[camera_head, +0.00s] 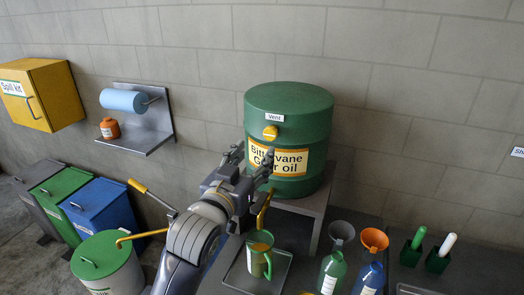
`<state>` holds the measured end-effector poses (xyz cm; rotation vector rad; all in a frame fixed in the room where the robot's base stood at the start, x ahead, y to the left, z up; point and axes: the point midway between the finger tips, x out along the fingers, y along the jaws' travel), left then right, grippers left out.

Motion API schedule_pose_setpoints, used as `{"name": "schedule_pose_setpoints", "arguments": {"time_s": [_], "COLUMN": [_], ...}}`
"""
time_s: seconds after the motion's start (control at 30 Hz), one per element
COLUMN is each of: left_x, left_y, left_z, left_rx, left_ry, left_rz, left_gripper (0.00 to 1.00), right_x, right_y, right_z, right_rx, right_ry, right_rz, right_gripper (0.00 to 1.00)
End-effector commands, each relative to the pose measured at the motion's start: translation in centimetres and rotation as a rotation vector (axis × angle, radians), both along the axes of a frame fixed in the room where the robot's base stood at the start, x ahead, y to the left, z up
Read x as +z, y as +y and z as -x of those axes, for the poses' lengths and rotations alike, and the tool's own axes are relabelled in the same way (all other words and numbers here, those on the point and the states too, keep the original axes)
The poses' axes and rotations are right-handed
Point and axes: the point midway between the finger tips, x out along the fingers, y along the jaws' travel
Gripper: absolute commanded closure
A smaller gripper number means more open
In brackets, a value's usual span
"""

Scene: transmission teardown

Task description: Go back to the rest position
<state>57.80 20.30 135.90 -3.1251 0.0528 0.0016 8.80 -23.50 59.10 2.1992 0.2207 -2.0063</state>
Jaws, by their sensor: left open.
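My left gripper (252,158) is raised in front of the green gear oil drum (290,105), its two fingers spread apart with nothing seen between them. The arm comes up from the lower edge and hides part of the drum's label. The drum stands on a grey stand (318,215) and has a yellow vent cap on its side. I cannot tell whether the gripper touches the drum. My right gripper is not in view.
Right of the tray are a green bottle (331,275) and a blue bottle (369,281) with funnels. At left are several bins, a green drum (105,262), a paper-roll shelf (160,125) and a yellow spill kit box (55,92). The wall is behind.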

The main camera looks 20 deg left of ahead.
Motion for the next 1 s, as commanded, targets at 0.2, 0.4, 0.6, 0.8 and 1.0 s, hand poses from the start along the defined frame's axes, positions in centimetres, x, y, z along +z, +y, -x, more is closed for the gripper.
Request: {"name": "schedule_pose_setpoints", "arguments": {"time_s": [0.2, 0.4, 0.6, 0.8, 1.0], "left_x": [-1.5, -11.9, -23.9, -30.7, -34.5], "left_y": [0.0, 0.2, 0.2, 0.3, 0.3], "left_z": [0.3, 4.2, 13.2, 22.3, 30.8], "left_rx": [0.001, 0.003, -0.016, -0.047, -0.084], "left_ry": [0.038, 0.323, 0.717, 1.018, 1.263], "left_rz": [-0.003, -0.034, -0.080, -0.114, -0.141], "left_gripper": [0.49, 0.49, 0.49, 0.49, 0.49], "right_x": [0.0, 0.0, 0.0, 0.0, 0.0], "right_y": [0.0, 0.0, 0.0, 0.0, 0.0], "right_z": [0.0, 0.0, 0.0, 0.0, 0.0], "right_rx": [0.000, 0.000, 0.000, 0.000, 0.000], "right_ry": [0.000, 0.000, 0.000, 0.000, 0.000], "right_rz": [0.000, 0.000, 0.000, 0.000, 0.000], "right_gripper": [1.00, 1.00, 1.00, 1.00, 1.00]}}
